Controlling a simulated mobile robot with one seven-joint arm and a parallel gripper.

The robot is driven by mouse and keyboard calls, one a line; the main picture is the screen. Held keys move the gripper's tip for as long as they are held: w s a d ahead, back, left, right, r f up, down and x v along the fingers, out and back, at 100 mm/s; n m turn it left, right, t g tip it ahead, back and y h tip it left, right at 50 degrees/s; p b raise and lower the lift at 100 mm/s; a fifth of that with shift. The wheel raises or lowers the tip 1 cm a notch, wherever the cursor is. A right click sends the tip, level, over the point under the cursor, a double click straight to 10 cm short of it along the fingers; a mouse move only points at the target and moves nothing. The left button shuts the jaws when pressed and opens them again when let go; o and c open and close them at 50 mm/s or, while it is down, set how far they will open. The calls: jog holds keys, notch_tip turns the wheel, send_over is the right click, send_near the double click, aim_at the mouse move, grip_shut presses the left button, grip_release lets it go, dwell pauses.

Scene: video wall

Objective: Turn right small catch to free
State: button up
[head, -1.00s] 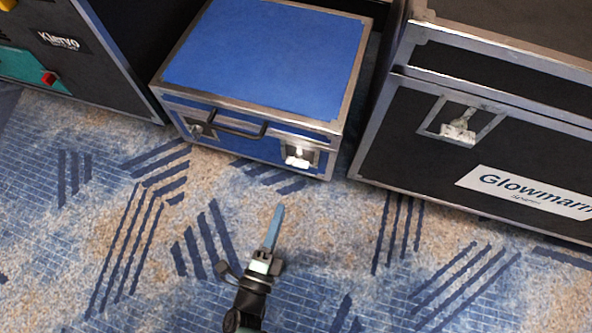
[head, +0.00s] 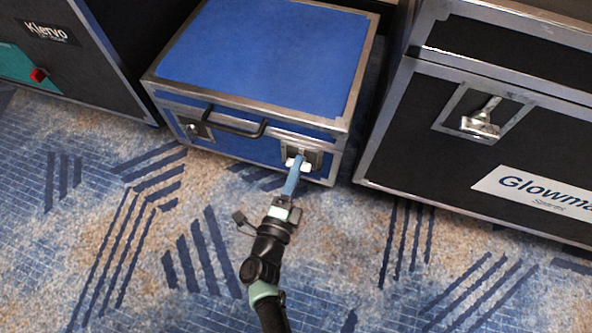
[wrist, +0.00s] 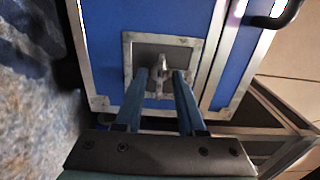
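The blue case (head: 262,55) with metal edges stands on the carpet. Its right small catch (wrist: 159,66) is a metal turn piece on a square plate, in the upper middle of the wrist view. In the head view its plate (head: 314,157) is partly hidden behind my fingers. My gripper (head: 299,163) reaches the case front at this catch. In the wrist view my gripper (wrist: 161,74) is open, one blue finger on either side of the turn piece, with small gaps showing. I cannot tell whether the fingers touch the plate.
The left catch (head: 197,130) and black handle (head: 236,124) are on the same front. A black case (head: 423,128) with a larger latch (head: 480,123) stands close on the right, a dark case (head: 84,62) on the left. Carpet in front is clear.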

grip_shut()
jog(key=shift+r+n+p, duration=0.1)
jog(key=shift+n+p, duration=0.25)
jog(key=shift+n, duration=0.05)
jog(key=n+p, duration=0.6)
jog(key=n, duration=1.1)
jog(key=shift+s, duration=0.1)
dwell(0.5)
